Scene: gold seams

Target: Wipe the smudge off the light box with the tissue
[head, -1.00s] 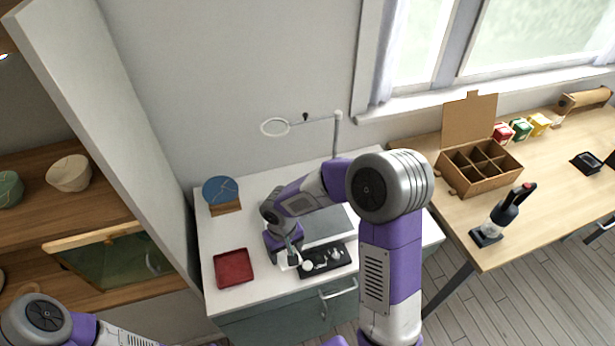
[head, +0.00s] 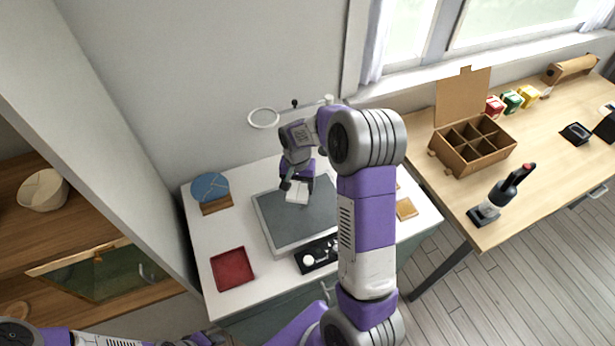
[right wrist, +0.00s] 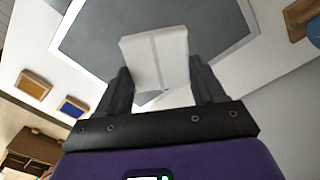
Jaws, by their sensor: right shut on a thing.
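The light box (head: 270,217) is a flat slab with a grey top and pale rim on the white cabinet top; it also fills the upper part of the right wrist view (right wrist: 95,35). My right gripper (head: 296,186) is shut on the white folded tissue (head: 297,195) over the far part of the light box. In the right wrist view the tissue (right wrist: 157,55) sits between the two dark fingers. I cannot tell whether it touches the surface. I cannot make out a smudge; my arm and the tissue cover part of the box. My left gripper is not in view.
A red tray (head: 232,268) lies at the front left of the cabinet top, a blue round plate on a wooden stand (head: 211,190) behind it. A black tray (head: 317,255) lies before the light box. A ring on a stand (head: 263,118) rises behind. A cardboard box (head: 473,145) stands right.

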